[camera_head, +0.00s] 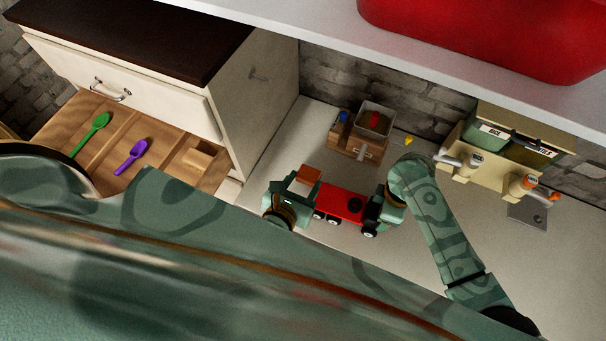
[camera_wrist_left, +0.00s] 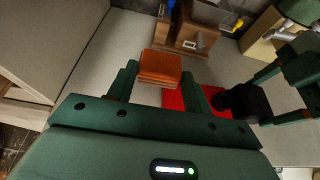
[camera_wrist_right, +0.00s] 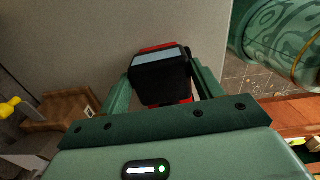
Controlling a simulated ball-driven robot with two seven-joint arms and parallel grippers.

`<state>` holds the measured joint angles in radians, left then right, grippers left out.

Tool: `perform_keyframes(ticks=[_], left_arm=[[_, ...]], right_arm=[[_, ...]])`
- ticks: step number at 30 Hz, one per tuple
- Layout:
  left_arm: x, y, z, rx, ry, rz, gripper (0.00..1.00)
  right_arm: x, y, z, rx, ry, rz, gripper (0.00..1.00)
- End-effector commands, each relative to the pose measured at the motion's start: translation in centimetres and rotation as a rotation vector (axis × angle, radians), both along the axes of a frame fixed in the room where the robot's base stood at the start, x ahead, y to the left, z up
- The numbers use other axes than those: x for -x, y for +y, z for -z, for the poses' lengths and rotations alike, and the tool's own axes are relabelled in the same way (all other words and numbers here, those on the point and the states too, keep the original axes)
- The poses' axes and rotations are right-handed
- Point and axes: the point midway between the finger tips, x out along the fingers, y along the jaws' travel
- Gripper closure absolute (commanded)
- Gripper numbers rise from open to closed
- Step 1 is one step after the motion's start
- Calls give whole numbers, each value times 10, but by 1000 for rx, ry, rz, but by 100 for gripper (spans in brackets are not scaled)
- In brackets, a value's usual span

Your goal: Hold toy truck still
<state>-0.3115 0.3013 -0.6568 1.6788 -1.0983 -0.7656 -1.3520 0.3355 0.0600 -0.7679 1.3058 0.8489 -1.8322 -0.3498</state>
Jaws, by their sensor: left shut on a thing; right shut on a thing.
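The toy truck (camera_head: 343,205) has a red body, dark wheels and a black cab (camera_wrist_right: 160,75) with a pale window. It stands on the light counter. My right gripper (camera_head: 378,208) is shut on the cab, which sits between its fingers in the right wrist view. My left gripper (camera_head: 296,190) is shut on an orange block (camera_wrist_left: 160,66) at the truck's left end. The block also shows in the head view (camera_head: 308,174). I cannot tell whether the block touches the truck's bed.
A wooden box with a grey bin (camera_head: 375,120) stands behind the truck by the brick wall. A cream rack (camera_head: 480,165) with green tins stands at right. An open drawer with a green scoop (camera_head: 100,122) and purple scoop (camera_head: 131,156) is at left. A shelf overhangs above.

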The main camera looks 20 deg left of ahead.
Motion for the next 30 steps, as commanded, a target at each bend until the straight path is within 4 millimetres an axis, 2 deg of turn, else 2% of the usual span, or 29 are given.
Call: perform_keyframes(ticks=[12,27,28,29,30], left_arm=[[0,0,-34,-1,0,1,75],[0,0,-36,-1,0,1,75],[0,0,-36,-1,0,1,75],[0,0,-36,-1,0,1,75],[0,0,-36,-1,0,1,75]], right_arm=[[1,0,1,0,1,-1,57],[0,0,1,-1,1,-1,57],[0,0,0,-1,1,-1,32],[0,0,0,-1,1,-1,24],[0,0,0,-1,1,-1,24]])
